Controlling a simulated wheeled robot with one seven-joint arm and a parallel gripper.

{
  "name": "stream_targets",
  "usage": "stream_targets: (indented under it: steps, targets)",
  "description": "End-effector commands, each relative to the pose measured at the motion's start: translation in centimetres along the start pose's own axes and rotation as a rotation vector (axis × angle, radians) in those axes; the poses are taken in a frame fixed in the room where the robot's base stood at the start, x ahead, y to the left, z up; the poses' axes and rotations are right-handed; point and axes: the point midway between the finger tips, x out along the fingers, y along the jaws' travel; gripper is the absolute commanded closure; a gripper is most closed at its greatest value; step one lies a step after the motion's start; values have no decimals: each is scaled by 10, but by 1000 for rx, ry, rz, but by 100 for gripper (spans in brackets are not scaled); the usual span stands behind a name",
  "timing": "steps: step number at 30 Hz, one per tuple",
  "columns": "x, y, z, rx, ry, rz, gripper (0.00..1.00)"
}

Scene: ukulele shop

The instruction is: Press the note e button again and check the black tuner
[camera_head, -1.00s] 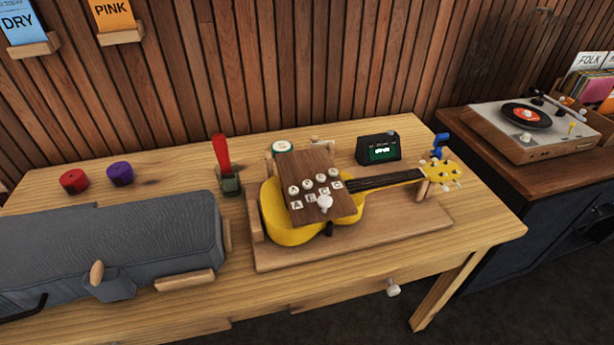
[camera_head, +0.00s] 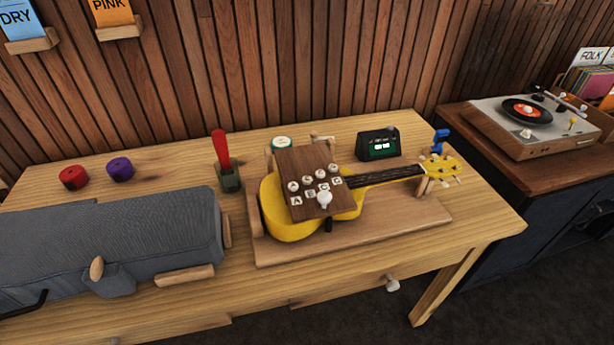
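A yellow ukulele (camera_head: 285,216) lies on a wooden cradle board (camera_head: 350,246) on the workbench. A dark brown wooden panel (camera_head: 308,160) sits over its body. The panel carries a row of round white buttons with letter tiles below them; the E tile (camera_head: 310,196) appears second from the left, beside the A tile (camera_head: 297,201). A white knob (camera_head: 324,199) stands at the panel's front. The black tuner (camera_head: 369,141) stands behind the ukulele's neck. Its small screen (camera_head: 383,147) is lit green-white, too small to read. My gripper is not in view.
A grey case (camera_head: 110,240) covers the bench's left part. Red (camera_head: 73,177) and purple (camera_head: 120,169) round pieces and a red-handled tool (camera_head: 221,150) stand behind it. A turntable (camera_head: 535,125) is on the right cabinet. Bare bench lies in front of the cradle board.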

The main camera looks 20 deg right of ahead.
Motion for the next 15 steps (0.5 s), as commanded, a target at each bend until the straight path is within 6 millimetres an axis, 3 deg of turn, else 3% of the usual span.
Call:
stream_targets:
  steps: [1, 3, 15]
  targets:
    - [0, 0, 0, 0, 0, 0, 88]
    - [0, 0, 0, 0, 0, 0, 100]
    - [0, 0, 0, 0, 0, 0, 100]
